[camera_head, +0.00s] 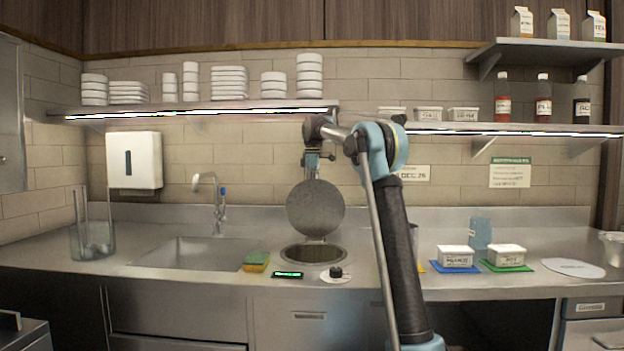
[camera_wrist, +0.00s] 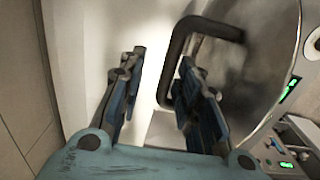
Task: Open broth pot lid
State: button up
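The broth pot lid (camera_head: 315,207) is a grey round disc standing raised and nearly upright above the round well (camera_head: 328,256), whose mouth is uncovered. In the wrist view the lid (camera_wrist: 268,65) fills the upper right, with a dark bent handle (camera_wrist: 210,27) on its face. My gripper (camera_wrist: 163,60) is open, its two blue fingers apart. One leg of the handle lies between the fingers, close to the right one; I cannot tell whether they touch. In the head view my gripper (camera_head: 312,160) is just above the lid's top edge, its fingertips mostly hidden.
A black knob (camera_head: 336,272) and green display (camera_head: 287,275) sit before the well. A sponge (camera_head: 256,262) and sink (camera_head: 195,252) lie left. Labelled white tubs (camera_head: 456,256) stand right. A shelf (camera_head: 220,107) with stacked dishes runs along the wall close above my gripper.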

aim_at(311, 196)
jog(key=s, duration=1.2)
jog(key=shift+s+a+f, duration=0.15)
jog(key=shift+a+f, duration=0.05)
jog(key=s+f, duration=0.7)
jog(key=s, duration=0.2)
notch_tip(311, 196, up, 16)
jog(key=s, duration=0.1)
jog(key=shift+s+d+m, duration=0.3)
jog(key=shift+s+d, duration=0.1)
jog(key=shift+r, duration=0.1)
